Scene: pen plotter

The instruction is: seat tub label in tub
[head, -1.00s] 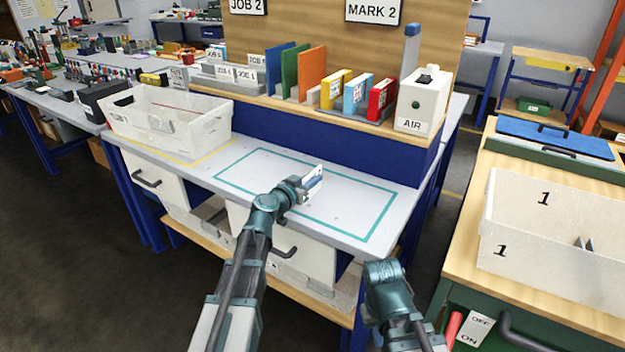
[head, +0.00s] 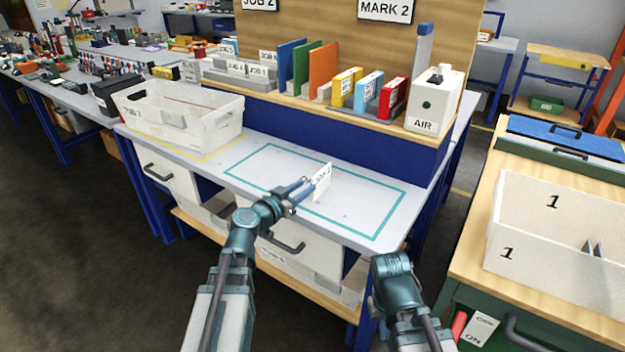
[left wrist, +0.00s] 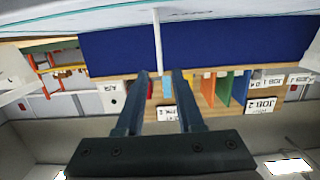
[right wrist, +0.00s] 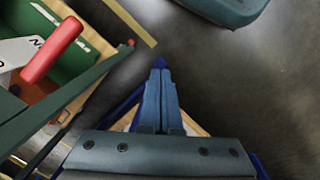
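In the left wrist view the label (left wrist: 158,40) shows edge-on as a thin white strip beyond the fingertips. The white translucent tub (head: 205,138) stands to the left on the bench, apart from the label. Faint lettering shows on the tub's left part; its inside is only partly visible. My right gripper (right wrist: 160,68) is shut and empty, low in front of the bench; its fingers are hidden in the head view.
A shelf behind carries coloured boards, small boxes and a white AIR box (head: 432,100). To the right, a bench holds a large bin marked 1 (head: 520,245). A red handle (right wrist: 52,50) is near my right gripper.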

